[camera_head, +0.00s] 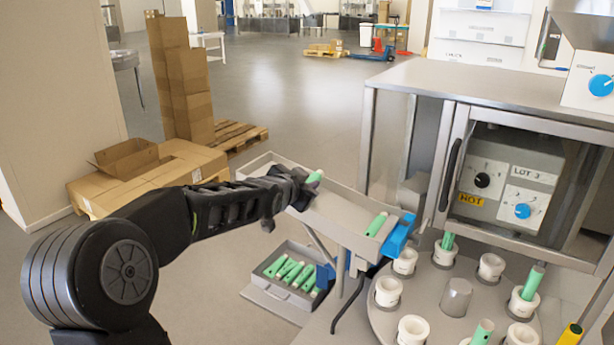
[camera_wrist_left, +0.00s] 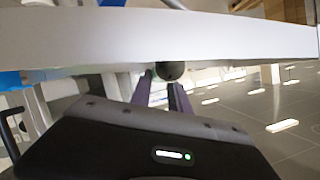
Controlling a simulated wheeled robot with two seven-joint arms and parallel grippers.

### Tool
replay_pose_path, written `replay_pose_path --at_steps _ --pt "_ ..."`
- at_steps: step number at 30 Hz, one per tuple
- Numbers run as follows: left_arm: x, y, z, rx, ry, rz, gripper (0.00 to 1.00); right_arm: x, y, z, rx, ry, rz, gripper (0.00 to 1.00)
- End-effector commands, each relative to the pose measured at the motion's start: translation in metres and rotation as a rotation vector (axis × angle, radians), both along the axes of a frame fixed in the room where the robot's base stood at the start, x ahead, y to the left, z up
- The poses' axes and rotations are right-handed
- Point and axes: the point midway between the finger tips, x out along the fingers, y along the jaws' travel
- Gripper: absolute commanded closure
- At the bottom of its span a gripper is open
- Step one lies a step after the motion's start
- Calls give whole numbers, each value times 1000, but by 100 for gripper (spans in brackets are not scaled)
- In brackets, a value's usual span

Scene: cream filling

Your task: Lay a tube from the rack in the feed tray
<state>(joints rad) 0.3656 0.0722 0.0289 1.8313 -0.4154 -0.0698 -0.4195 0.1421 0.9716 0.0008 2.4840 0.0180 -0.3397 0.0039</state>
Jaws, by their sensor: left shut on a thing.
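My left gripper (camera_head: 297,187) is shut on a green tube (camera_head: 315,177) with a pale end. It holds the tube at the upper left part of the sloped grey feed tray (camera_head: 345,226); I cannot tell whether the tube touches the tray. Another green tube (camera_head: 377,224) lies in the tray's lower end, beside the blue end piece (camera_head: 398,235). A grey rack (camera_head: 262,291) below the tray holds several green tubes (camera_head: 291,271). In the left wrist view, the fingers (camera_wrist_left: 163,92) show under a pale edge (camera_wrist_left: 170,38); the held tube is not clear there. My right gripper is not in view.
A round table (camera_head: 452,279) at the lower right bears several white cups, some with green tubes. A steel machine (camera_head: 500,90) stands behind it. Cardboard boxes (camera_head: 150,168) stand at the left. Open floor (camera_head: 290,90) lies behind the tray.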

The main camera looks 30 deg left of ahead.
Motion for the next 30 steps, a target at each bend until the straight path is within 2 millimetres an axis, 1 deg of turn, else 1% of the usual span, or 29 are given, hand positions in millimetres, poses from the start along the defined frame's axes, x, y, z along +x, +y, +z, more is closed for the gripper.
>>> replay_pose_path --at_steps 1,6,11,22,23,30 --pt "0 0 -8 0 0 0 100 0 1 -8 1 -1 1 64" --pt "0 0 -18 0 0 0 100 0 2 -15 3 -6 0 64" --pt "0 0 -23 0 0 0 100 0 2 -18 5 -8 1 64" --pt "0 0 -24 0 2 0 100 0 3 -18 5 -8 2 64" --pt "0 0 -24 0 2 0 76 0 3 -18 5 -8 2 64" --pt "0 0 -25 -1 4 0 56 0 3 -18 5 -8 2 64"
